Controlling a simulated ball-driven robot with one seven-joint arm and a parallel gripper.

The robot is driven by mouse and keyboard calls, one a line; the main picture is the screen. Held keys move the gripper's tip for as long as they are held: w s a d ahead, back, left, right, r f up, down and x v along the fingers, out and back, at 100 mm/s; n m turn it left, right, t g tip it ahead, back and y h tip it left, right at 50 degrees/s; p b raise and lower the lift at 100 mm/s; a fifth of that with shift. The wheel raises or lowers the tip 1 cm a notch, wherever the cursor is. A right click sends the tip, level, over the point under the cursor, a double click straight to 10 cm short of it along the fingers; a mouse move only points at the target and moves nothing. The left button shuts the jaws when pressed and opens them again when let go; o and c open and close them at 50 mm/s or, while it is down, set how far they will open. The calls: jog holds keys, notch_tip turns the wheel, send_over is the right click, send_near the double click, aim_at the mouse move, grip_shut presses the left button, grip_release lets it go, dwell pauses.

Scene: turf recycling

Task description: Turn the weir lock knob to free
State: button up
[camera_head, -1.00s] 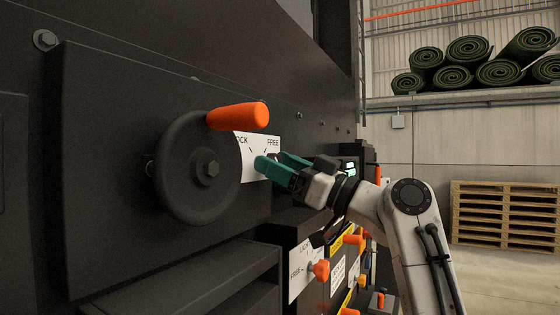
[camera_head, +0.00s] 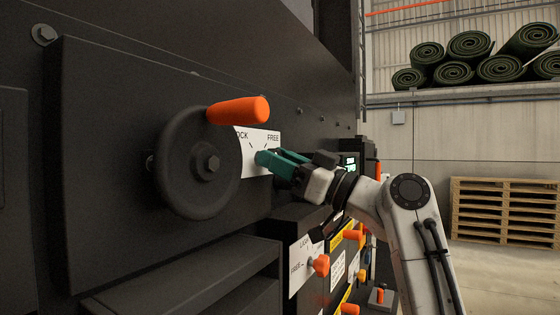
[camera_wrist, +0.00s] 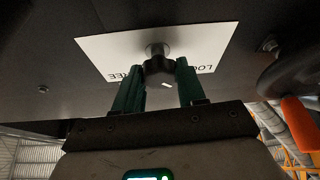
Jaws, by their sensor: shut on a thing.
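The weir lock knob (camera_wrist: 158,64) is a small dark lobed knob on a short shaft. It stands out from a white label plate (camera_head: 252,138) marked LOCK on the left and FREE on the right. My gripper (camera_head: 266,159) has green fingers and is at the plate. In the wrist view my gripper (camera_wrist: 160,82) has one finger on each side of the knob, shut on it. A short white mark shows near the knob, between the fingers. In the head view the fingers hide the knob, so its pointing direction cannot be told there.
A black handwheel (camera_head: 197,163) with an orange handle (camera_head: 238,111) stands close left of the plate. Below right, a second white plate (camera_head: 301,265) carries an orange knob (camera_head: 321,265). A dark ledge (camera_head: 190,275) juts out below the handwheel. Pallets (camera_head: 505,215) stand far right.

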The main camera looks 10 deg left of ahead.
jog(key=shift+m, duration=0.3)
jog(key=shift+m+t+h+p, duration=1.2)
jog(key=shift+m+p, duration=1)
jog(key=shift+m, duration=1.55)
jog(key=shift+m+t+h+p, duration=0.8)
jog(key=shift+m+h+p, duration=1.05)
jog(key=shift+m, duration=1.95)
jog(key=shift+m+t+h+p, duration=1)
jog(key=shift+m+p, duration=1.55)
jog(key=shift+m, duration=1.2)
jog(key=o, duration=1.1)
jog(key=shift+c, duration=0.2)
jog(key=b+v, duration=0.3)
jog(key=v, duration=0.8)
jog(key=shift+b, duration=0.3)
